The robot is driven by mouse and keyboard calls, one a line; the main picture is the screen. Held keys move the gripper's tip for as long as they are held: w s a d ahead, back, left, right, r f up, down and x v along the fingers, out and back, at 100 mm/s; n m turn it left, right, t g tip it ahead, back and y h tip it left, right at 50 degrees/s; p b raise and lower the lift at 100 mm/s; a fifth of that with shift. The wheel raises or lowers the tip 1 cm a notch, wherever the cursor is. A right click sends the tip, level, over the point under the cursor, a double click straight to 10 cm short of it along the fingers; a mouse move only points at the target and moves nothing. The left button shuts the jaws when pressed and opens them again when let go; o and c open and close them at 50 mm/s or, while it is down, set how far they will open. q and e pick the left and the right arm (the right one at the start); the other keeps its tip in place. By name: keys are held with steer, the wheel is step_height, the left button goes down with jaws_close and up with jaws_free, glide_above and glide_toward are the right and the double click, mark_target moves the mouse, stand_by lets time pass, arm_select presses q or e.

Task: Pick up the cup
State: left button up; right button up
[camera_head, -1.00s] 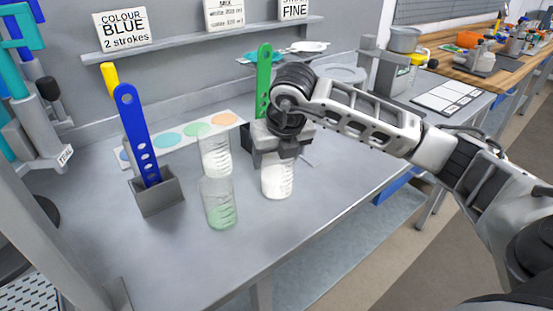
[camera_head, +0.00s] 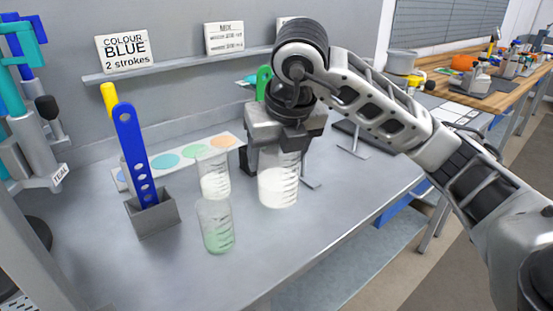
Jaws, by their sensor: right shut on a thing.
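A clear graduated cup (camera_head: 278,187) with white contents is in my right gripper (camera_head: 282,150). The gripper comes down from above and is shut on the cup's upper part, hiding its rim. The cup looks upright; whether its base is clear of the bench I cannot tell for sure. Two similar cups stand to its left: one with white contents (camera_head: 214,181) behind, and one with pale green contents (camera_head: 216,232) in front. My left gripper is not in view.
A grey holder (camera_head: 152,217) with a blue paddle (camera_head: 134,150) stands left of the cups. A strip with coloured dots (camera_head: 167,160) lies behind. A green handle (camera_head: 263,82) is partly hidden by my right arm. The front right of the bench (camera_head: 310,228) is clear.

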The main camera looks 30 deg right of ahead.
steer(key=s+a+r+p, duration=0.1)
steer(key=s+a+r, duration=0.2)
steer(key=s, duration=0.4)
steer(key=shift+a+r, duration=0.25)
steer(key=shift+a, duration=0.2)
